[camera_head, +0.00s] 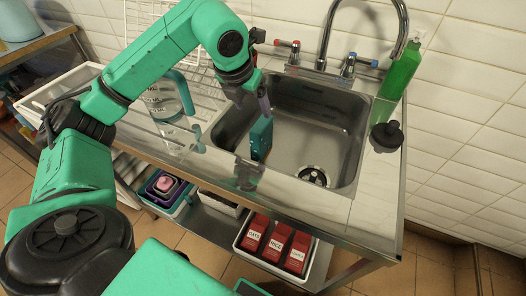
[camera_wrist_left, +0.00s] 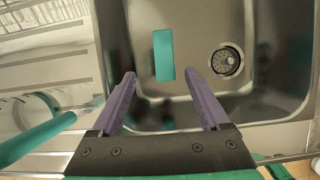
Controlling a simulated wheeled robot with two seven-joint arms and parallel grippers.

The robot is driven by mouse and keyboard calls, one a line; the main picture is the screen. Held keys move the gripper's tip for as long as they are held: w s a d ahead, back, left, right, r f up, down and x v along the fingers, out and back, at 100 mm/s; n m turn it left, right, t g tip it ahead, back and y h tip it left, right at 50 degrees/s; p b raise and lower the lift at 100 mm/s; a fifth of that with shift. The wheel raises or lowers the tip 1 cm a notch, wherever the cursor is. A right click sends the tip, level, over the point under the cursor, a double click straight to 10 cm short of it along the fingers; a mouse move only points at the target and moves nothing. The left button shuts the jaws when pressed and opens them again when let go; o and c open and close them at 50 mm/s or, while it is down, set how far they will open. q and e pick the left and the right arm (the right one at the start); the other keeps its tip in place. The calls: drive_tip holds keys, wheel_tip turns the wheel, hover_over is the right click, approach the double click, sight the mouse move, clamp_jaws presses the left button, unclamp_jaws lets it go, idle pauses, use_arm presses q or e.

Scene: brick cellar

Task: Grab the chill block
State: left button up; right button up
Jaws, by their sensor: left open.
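The chill block, a flat teal block (camera_head: 261,137), is in the steel sink basin (camera_head: 310,135), towards its left side. In the left wrist view the block (camera_wrist_left: 163,55) shows as an upright teal rectangle, ahead of and between the fingertips. My left gripper (camera_head: 252,100) hangs over the basin above the block, pointing down. Its two purple fingers (camera_wrist_left: 160,78) are spread, with nothing between them, and appear apart from the block. My right gripper is not in view.
A clear jug with a teal handle (camera_head: 185,94) stands left of the basin. Taps (camera_head: 348,66) and a curved spout line the back. A green bottle (camera_head: 400,72) and a black stopper (camera_head: 386,133) are at the right. The basin walls surround the block; the drain (camera_wrist_left: 226,61) lies right.

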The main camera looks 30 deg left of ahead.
sight(264, 132)
use_arm(q)
drive_tip(key=x, duration=0.4)
drive_tip(key=p+x, duration=0.1)
drive_tip(key=x, duration=0.4)
drive_tip(key=p+x, duration=0.1)
drive_tip(key=x, duration=0.4)
drive_tip(key=shift+d+f, duration=0.1)
drive_tip(key=shift+d, duration=0.3)
drive_tip(key=shift+s, duration=0.1)
clamp_jaws()
